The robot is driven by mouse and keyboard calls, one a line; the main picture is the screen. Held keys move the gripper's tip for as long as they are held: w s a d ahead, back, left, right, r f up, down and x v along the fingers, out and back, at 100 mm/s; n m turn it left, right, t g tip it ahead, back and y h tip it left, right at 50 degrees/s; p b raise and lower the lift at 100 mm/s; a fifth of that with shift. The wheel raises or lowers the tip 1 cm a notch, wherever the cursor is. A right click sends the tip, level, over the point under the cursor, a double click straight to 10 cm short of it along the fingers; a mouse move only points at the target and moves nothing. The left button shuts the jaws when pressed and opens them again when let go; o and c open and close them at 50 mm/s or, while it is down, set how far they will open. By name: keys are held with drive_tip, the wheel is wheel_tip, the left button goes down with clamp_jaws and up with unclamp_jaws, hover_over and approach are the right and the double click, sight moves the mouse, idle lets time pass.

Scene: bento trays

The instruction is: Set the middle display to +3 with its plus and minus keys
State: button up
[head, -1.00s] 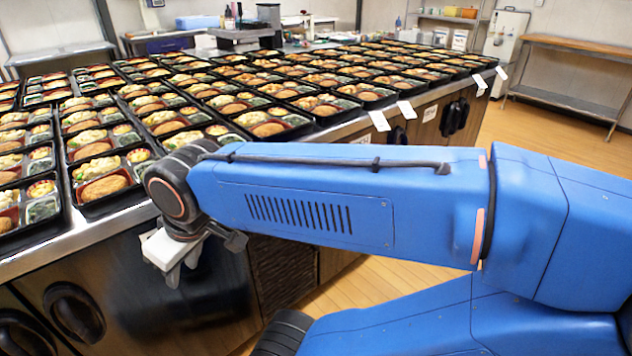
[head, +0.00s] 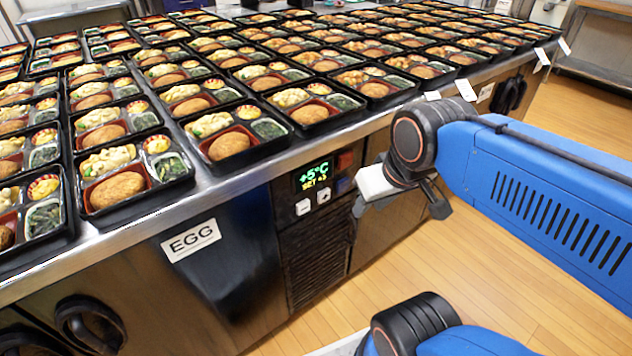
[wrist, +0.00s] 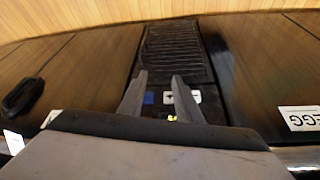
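The display (head: 314,175) is on a dark panel in the counter front. It shows a large green "+5°C" above a smaller yellow line that looks like "SET +3". Two pale keys sit below it, the left key (head: 303,207) and the right key (head: 324,196); their marks are too small to read surely. My gripper (head: 398,206) is right of the panel in the head view, apart from the keys. In the wrist view my gripper (wrist: 160,76) has its fingers apart and empty, with a pale key (wrist: 196,96) beyond them. The fingers partly hide the panel.
A red switch (head: 345,160) and a blue patch (head: 343,185) sit right of the display. A vent grille (head: 318,262) is below. An "EGG" label (head: 191,240) is to the left. Bento trays (head: 128,205) fill the counter top to its edge. The wooden floor (head: 480,285) is clear.

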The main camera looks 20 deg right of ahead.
idle(0.3)
clamp_jaws()
idle(1.6)
